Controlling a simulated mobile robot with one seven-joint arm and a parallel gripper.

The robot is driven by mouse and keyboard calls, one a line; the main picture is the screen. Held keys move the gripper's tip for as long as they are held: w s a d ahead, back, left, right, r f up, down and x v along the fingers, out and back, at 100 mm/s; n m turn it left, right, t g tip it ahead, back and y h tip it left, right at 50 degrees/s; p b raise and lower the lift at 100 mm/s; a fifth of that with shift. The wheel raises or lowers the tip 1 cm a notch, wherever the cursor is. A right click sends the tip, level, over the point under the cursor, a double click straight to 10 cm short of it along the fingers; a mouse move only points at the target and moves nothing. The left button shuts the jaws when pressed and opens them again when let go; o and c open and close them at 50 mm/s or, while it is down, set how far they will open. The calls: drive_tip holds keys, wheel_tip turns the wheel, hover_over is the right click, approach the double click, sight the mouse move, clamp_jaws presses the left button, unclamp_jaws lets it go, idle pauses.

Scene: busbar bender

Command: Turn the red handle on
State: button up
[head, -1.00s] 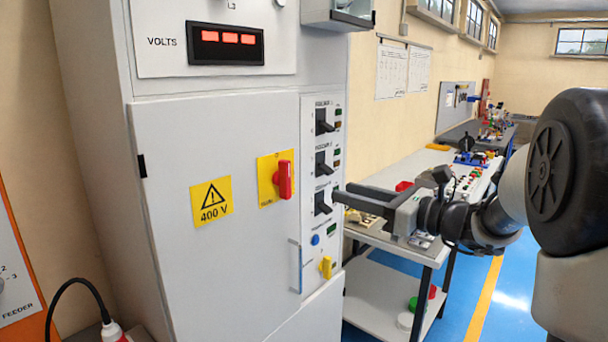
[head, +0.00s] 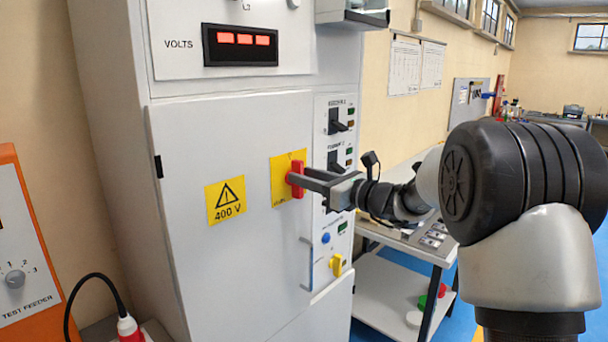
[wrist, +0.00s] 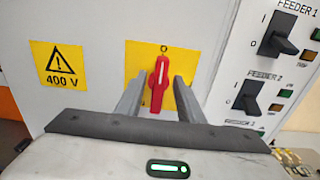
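The red handle (head: 298,181) stands upright on a yellow plate (head: 281,172) on the grey cabinet door. It also shows upright in the wrist view (wrist: 160,86), with a 0 mark above it and a white line along it. My gripper (head: 294,176) is at the handle, reaching in from the right. In the wrist view my gripper (wrist: 156,90) is open, with one finger on each side of the red handle. Gaps show between the handle and both fingers. Whether the fingertips touch the plate is unclear.
A yellow 400 V sign (head: 225,200) is left of the handle. A bench (head: 415,248) stands right of the cabinet.

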drive_tip(key=shift+w+a, duration=0.3)
drive_tip(key=shift+a, duration=0.1)
clamp_jaws()
